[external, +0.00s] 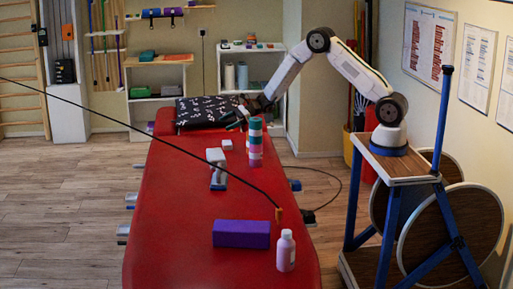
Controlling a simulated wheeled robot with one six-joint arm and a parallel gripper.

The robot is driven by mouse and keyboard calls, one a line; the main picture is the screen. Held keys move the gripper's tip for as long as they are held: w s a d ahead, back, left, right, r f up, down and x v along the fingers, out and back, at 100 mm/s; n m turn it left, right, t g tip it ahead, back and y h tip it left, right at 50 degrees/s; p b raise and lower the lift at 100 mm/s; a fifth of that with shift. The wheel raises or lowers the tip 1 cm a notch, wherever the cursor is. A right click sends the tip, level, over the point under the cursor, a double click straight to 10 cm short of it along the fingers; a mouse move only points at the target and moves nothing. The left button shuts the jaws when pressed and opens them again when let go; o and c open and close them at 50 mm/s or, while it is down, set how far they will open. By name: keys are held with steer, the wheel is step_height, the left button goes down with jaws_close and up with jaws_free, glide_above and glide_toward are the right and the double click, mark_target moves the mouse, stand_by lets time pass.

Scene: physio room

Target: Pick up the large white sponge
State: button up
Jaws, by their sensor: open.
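Two white pieces lie on the red treatment table (160,240). The larger one (215,156) is near the middle, with a grey-white item (218,180) against its near side. The smaller white block (227,144) lies just behind it, to the right. At this size I cannot tell for sure which is the large white sponge. My gripper (241,118) is open at the far end of the table, by the front right edge of the black patterned pillow (208,111). It is behind both white pieces and apart from them. Its fingertips are small and dark here.
A stack of coloured rolls (255,150) stands close to my gripper, right of the white pieces. A black cable (150,135) crosses the view. The table's left side is mostly clear.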

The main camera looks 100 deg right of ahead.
mark_target(228, 142)
steer(key=d+f+m, duration=0.1)
steer(key=d+f+m+h, duration=0.1)
steer(key=d+f, duration=0.2)
steer(key=f, duration=0.1)
steer(key=shift+s+d+f+m+h, duration=0.15)
steer(key=shift+s+d+m+h, duration=0.1)
steer(key=shift+d+m+h, duration=0.15)
step_height(228, 142, down, 4)
steer(key=shift+r, duration=0.2)
step_height(228, 142, down, 3)
steer(key=shift+r, duration=0.1)
steer(key=shift+x, duration=1.1)
steer(key=shift+w+f, duration=0.2)
steer(key=shift+w, duration=0.2)
steer(key=c, duration=1)
